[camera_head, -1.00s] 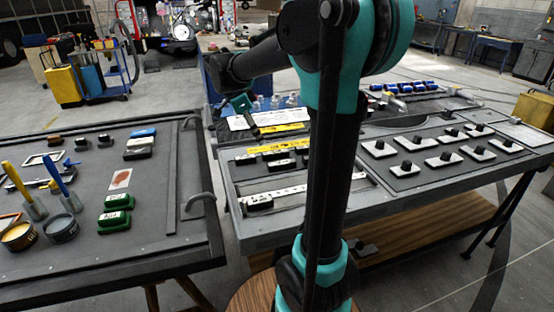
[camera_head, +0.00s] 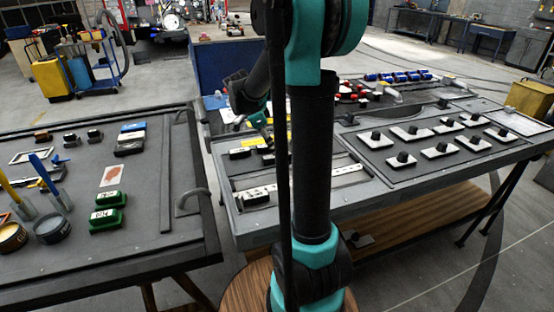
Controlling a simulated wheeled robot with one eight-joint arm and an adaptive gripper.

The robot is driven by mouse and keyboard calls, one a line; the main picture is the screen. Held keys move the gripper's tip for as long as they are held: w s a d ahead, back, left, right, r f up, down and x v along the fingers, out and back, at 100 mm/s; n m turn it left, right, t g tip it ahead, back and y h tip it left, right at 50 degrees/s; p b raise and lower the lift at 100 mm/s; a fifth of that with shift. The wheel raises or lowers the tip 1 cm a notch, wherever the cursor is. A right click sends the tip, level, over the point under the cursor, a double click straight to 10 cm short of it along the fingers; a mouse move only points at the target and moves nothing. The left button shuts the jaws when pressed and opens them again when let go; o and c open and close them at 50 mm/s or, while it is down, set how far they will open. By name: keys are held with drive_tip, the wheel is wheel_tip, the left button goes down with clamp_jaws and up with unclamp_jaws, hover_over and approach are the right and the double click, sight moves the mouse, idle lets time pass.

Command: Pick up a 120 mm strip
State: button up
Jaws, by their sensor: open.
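My gripper (camera_head: 264,132) hangs over the back left of the right-hand workbench, beside my upright arm. It is small and partly dark, and its fingers point down towards the bench. Nothing can be made out between them. Below it, several short black pieces with pale labels (camera_head: 240,153) lie in a shallow tray (camera_head: 225,178). A yellow strip (camera_head: 250,142) lies just behind them, partly hidden by the gripper. A long white strip with dark marks (camera_head: 347,169) runs along the tray's front, partly covered by my arm. I cannot read which strip is 120 mm.
Several pale plates with black knobs (camera_head: 409,132) fill the right part of the bench. The left table (camera_head: 140,240) holds green boxes (camera_head: 107,219), brushes and tins. A gap of floor separates the tables.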

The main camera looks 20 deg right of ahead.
sight(277, 158)
drive_tip(key=shift+x, duration=2.7)
drive_tip(key=shift+s, duration=0.1)
clamp_jaws()
